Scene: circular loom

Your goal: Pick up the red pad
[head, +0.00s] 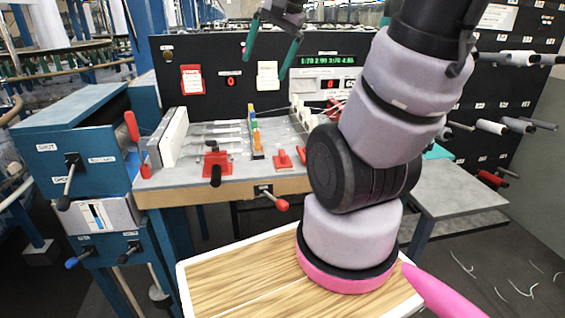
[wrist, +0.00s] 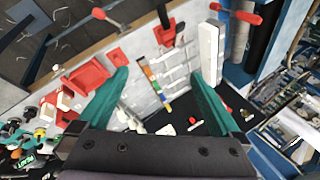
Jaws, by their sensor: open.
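My gripper (head: 265,66) is in front of the black panel, above the grey work table, with its teal fingers apart and nothing between them. In the wrist view my gripper (wrist: 160,76) points down over the table. A small red block (head: 283,158) sits on the right half of the table top. Another red piece with a black handle (head: 217,163) stands at the table's front. I cannot tell for sure which red piece is the pad.
A row of coloured blocks (head: 256,138) and a white block (head: 172,138) stand on the table. A red lever (head: 131,126) rises at its left edge. A wood-topped tray (head: 236,276) is in the foreground. The grey side table (head: 460,188) is bare.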

